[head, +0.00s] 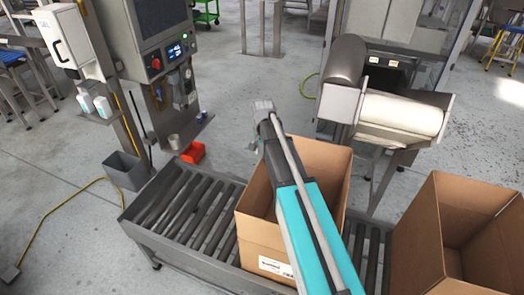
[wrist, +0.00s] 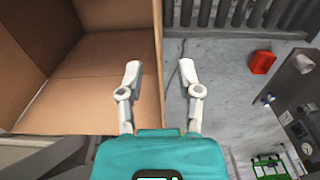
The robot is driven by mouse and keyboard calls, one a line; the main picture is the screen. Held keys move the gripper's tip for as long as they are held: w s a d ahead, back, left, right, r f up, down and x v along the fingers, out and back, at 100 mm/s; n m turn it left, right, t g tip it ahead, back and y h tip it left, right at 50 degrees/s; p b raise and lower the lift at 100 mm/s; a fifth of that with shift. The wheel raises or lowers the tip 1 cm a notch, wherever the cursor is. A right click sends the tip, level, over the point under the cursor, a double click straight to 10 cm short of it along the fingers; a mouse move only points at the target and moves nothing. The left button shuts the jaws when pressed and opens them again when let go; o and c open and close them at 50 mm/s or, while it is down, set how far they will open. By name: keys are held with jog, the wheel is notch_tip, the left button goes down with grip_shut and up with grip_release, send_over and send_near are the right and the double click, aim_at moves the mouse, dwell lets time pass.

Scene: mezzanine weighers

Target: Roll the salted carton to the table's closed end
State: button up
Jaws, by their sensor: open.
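An open-topped brown carton (head: 250,236) with a white label (head: 276,267) stands upright on the rollers, right of their middle. The label is too small to read. My arm crosses over it and hides part of its inside. My gripper (head: 263,104) is open and empty at the carton's far side. In the wrist view my gripper (wrist: 161,80) has its left finger over the inside of the carton (wrist: 105,52) and its right finger outside, with a wall's edge between them. The roller table (head: 187,250) has a raised plate across its left end.
A second open carton (head: 418,240) stands at the right. Bare rollers (head: 190,212) lie left of the labelled carton. A red bin (head: 192,152), a grey bin (head: 125,171) and a machine post stand behind the table. A wrapped roll machine (head: 400,112) stands at back right.

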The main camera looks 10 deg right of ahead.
aim_at(263, 163)
jog(key=shift+f+b, duration=3.25)
jog(key=shift+f, duration=0.3)
grip_shut()
